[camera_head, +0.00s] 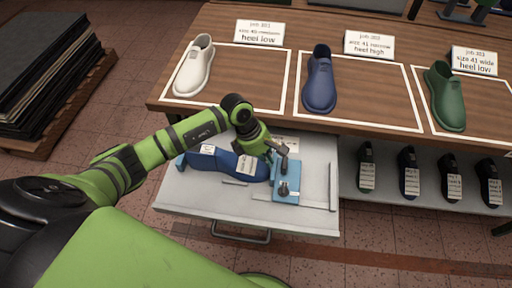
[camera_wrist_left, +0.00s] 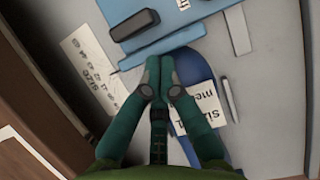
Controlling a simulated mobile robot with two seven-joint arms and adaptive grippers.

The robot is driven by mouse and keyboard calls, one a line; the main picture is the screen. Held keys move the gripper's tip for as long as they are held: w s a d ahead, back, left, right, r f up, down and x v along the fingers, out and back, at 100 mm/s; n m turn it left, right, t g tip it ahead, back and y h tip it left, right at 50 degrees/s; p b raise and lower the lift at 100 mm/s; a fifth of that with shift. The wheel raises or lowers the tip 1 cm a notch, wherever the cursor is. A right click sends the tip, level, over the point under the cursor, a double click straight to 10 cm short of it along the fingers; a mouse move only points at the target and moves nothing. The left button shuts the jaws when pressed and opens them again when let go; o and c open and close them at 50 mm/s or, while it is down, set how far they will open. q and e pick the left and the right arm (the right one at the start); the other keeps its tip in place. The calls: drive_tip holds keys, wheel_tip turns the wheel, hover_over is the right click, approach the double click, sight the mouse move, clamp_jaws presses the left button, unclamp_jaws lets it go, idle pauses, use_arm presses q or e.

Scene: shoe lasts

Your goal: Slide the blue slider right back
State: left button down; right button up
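The blue slider (camera_head: 287,172) is a flat block with dark parts on top, in the open pale grey drawer (camera_head: 200,204). It also shows at the top of the wrist view (camera_wrist_left: 185,14), with a dark handle (camera_wrist_left: 133,24). A blue shoe last (camera_head: 210,162) with labels lies to its left, its toe end close to the slider. My left gripper (camera_head: 276,152) is above the drawer, near the slider's far left side. In the wrist view its fingertips (camera_wrist_left: 160,62) are together over the blue last, just short of the slider, with nothing visible between them. My right gripper is not in view.
A printed size card (camera_wrist_left: 88,68) lies in the drawer beside the slider. A pale strip (camera_head: 333,187) stands on the drawer's right. The table (camera_head: 295,117) above holds white (camera_head: 194,68), blue (camera_head: 319,82) and green (camera_head: 444,98) lasts. Several dark lasts stand on the lower shelf.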

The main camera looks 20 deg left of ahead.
use_arm(q)
drive_tip(key=shift+w+d+r, duration=0.1)
drive_tip(key=shift+d, duration=0.4)
drive_tip(key=shift+w+d, duration=0.1)
drive_tip(key=shift+d, duration=0.3)
drive_tip(key=b, duration=0.4)
hover_over(299, 173)
drive_tip(key=shift+f, duration=0.3)
drive_tip(key=shift+d+r, duration=0.15)
drive_tip(key=shift+d, duration=0.25)
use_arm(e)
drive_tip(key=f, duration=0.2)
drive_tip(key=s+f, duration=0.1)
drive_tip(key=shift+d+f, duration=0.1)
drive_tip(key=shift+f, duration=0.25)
use_arm(q)
drive_tip(key=shift+a, duration=0.1)
